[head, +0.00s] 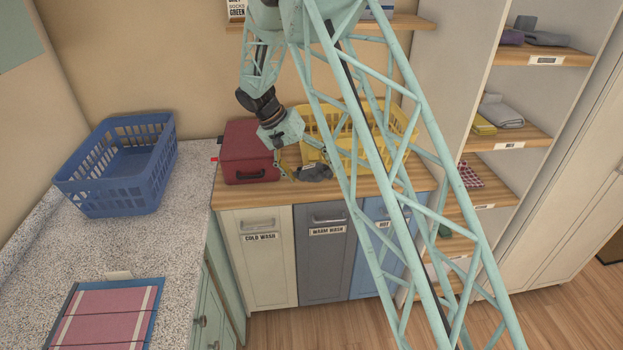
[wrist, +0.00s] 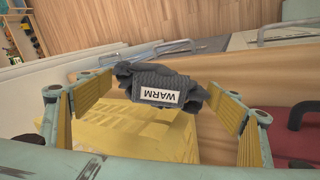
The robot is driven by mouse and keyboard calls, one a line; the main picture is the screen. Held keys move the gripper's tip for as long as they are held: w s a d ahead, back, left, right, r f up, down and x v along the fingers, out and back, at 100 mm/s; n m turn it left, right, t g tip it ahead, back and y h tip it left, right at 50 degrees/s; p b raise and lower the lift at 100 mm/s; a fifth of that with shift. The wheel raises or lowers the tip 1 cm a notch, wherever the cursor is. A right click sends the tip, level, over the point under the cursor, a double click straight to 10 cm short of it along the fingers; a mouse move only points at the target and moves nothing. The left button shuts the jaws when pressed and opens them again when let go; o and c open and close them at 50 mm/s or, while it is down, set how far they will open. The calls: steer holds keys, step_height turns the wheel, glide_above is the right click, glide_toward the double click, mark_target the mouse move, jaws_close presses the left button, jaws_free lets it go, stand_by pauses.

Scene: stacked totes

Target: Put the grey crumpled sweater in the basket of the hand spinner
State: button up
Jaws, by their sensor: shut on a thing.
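The grey crumpled sweater (head: 317,173) is a small dark grey bundle at the wooden counter, between the red case and the yellow basket. In the wrist view the sweater (wrist: 165,79) has a white label reading WARM. My gripper (head: 302,171) is shut on it, with a yellow-padded finger at each side; the fingers also show in the wrist view (wrist: 162,86). I cannot tell whether the sweater touches the counter. I cannot make out a hand spinner in either view.
A red case (head: 248,148) stands close left of my gripper, a yellow basket (head: 392,122) close behind. A blue basket (head: 118,195) stands on the speckled counter (head: 185,235), which has free room. Shelves (head: 512,138) with folded clothes are at the right.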

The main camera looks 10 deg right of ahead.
mark_target(311, 178)
steer(key=shift+w, duration=0.3)
steer(key=shift+w, duration=0.2)
steer(key=shift+f, duration=1.8)
steer(key=shift+f, duration=0.1)
steer(key=o, duration=0.9)
steer(key=v, duration=1.1)
steer(key=shift+r, duration=0.35)
steer(key=shift+a+r, duration=0.15)
steer(key=shift+r, duration=0.1)
